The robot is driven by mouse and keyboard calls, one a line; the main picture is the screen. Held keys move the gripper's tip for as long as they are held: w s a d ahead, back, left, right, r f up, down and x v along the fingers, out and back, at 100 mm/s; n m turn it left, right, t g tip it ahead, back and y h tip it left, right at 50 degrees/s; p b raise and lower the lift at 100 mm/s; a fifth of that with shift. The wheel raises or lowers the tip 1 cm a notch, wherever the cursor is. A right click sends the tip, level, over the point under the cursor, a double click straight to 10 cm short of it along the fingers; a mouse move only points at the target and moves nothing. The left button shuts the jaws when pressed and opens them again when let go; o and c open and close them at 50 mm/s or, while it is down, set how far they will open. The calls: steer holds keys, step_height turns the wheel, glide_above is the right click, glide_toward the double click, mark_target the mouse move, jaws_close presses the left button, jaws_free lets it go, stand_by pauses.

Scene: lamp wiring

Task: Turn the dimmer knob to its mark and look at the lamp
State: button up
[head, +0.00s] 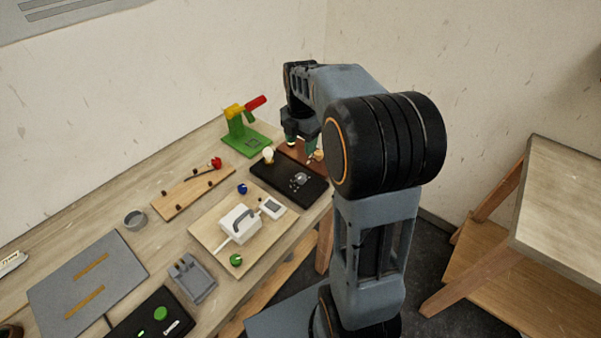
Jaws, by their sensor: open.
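My gripper (302,150) points down over a reddish-brown board (290,148) at the far right end of the bench, its jaws open. A small tan round piece (318,155), possibly the dimmer knob, shows beside the fingertips; I cannot tell whether they touch it. No mark can be made out at this size. A pale bulb (268,155), likely the lamp, stands at the back edge of a black board (270,179); I cannot tell whether it is lit. A silver fitting (300,180) sits on the same black board. My arm hides part of the bench end.
A green stand with a red-and-yellow lever (246,120) stands behind. A wooden strip (188,190), a board with a white handled block (239,222), a grey bracket (192,278) and a grey mat (60,290) lie leftward. A separate wooden table (560,200) stands right.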

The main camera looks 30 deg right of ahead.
mark_target(301, 176)
step_height(301, 176, down, 14)
steer(key=shift+r+p, duration=0.25)
steer(key=shift+p, duration=0.1)
steer(key=shift+c, duration=0.3)
steer(key=c, duration=0.9)
steer(key=shift+o, duration=0.2)
